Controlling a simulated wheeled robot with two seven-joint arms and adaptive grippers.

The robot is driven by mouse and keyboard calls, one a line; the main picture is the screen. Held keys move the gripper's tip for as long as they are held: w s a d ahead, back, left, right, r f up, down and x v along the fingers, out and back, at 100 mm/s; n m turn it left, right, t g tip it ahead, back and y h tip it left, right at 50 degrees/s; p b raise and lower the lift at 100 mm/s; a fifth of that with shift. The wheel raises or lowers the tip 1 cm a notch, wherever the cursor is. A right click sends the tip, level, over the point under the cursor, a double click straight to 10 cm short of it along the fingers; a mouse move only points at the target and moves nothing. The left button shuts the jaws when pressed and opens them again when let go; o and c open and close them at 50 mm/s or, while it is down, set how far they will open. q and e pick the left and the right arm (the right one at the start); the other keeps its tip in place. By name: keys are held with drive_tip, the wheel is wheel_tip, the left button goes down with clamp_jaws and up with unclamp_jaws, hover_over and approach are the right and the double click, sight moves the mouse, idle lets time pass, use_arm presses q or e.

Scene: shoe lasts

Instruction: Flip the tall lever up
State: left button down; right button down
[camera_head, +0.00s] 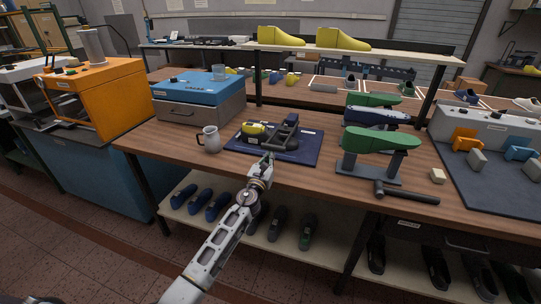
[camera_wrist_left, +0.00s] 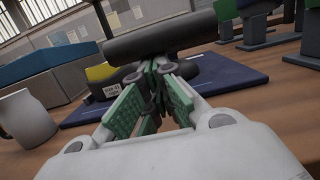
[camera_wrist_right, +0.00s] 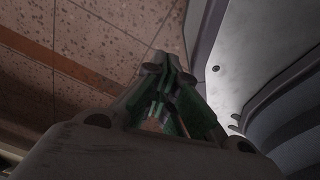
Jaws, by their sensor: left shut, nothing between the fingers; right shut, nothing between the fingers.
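A dark clamp device (camera_head: 280,137) with a yellow part (camera_head: 253,129) sits on a dark blue base (camera_head: 297,155) on the wooden table. In the left wrist view a thick dark bar (camera_wrist_left: 170,35), which looks like the lever's handle, lies across the top of the picture. My left gripper (camera_head: 267,158) is shut and empty at the front edge of the base; its green-padded fingers (camera_wrist_left: 157,78) show just below the bar, and I cannot tell if they touch. My right gripper (camera_wrist_right: 168,85) is shut and empty, away from the table, over the floor; the head view does not show it.
A white mug (camera_head: 210,139) stands left of the base, close to my left gripper in its wrist view. A blue-topped box (camera_head: 199,95) is behind it. A green shoe last on a stand (camera_head: 369,169) and a black hammer (camera_head: 405,193) lie to the right.

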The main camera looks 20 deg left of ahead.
sight(270, 149)
use_arm(q)
drive_tip(key=shift+s+r+p, duration=0.1)
drive_tip(key=shift+r+p, duration=0.35)
drive_tip(key=shift+p, duration=0.45)
drive_tip(key=shift+r+p, duration=0.25)
drive_tip(key=shift+p, duration=0.35)
drive_tip(key=shift+r+p, duration=0.4)
drive_tip(key=shift+p, duration=0.35)
drive_tip(key=shift+r+g+p, duration=0.3)
drive_tip(key=shift+p, duration=0.15)
drive_tip(key=shift+r, duration=0.2)
use_arm(e)
drive_tip(key=s+d+r, duration=0.1)
drive_tip(key=s+d, duration=0.1)
drive_tip(key=s, duration=0.7)
drive_tip(key=shift+d+r, duration=0.25)
drive_tip(key=shift+d, duration=0.1)
use_arm(q)
drive_tip(key=shift+r+p, duration=0.2)
drive_tip(key=shift+p, duration=0.2)
use_arm(e)
drive_tip(key=shift+r, duration=0.2)
